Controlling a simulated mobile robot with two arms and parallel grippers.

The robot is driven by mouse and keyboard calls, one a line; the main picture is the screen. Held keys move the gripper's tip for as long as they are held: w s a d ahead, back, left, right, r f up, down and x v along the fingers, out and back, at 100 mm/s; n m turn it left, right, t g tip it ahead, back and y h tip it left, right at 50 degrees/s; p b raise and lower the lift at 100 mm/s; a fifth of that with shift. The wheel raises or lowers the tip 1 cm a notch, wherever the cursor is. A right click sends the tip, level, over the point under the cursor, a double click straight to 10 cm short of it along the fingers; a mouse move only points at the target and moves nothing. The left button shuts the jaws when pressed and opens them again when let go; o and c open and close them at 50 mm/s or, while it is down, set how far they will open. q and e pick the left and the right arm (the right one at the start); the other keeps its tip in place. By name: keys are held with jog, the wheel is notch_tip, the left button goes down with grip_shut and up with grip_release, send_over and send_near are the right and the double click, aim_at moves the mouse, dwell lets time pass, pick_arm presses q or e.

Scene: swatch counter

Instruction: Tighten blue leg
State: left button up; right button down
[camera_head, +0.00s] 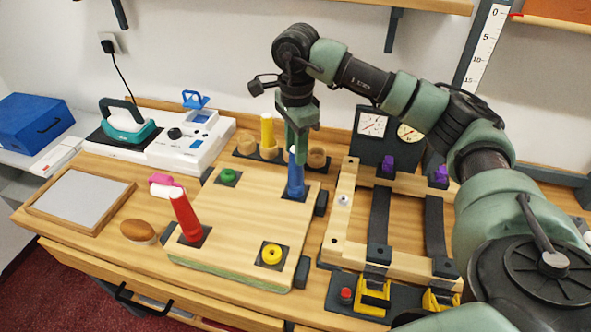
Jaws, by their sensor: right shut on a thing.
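A blue leg (295,181) stands upright on a dark square plate at the back right corner of a wooden board (232,235). My right gripper (298,150) points down over the blue leg and is shut on its top. A red leg (185,216) stands slightly tilted on the board's left corner. A green ring (228,175) sits on the board's back left plate. A yellow ring (271,254) sits on the front plate. The board has several dark clamp blocks at its edges. My left gripper is not in view.
A yellow leg (267,133) stands in a wooden holder behind the board. A wooden frame with dark straps (379,222) and yellow clamps (373,296) lies to the right. Gauges (372,124) stand behind it. A grey tray (79,199), a brown oval object (137,231) and a teal iron (128,124) are left.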

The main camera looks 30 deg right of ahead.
jog(key=c, duration=1.3)
grip_release()
jog(key=n, duration=0.2)
jog(key=shift+f+n+b, duration=0.1)
jog(key=shift+n+b, duration=0.25)
jog(key=shift+n, duration=0.05)
jog(key=n, duration=0.5)
jog(key=shift+b, duration=0.35)
jog(key=n, duration=0.3)
jog(key=shift+w, duration=0.1)
jog(key=n, duration=0.4)
jog(key=shift+b, duration=0.35)
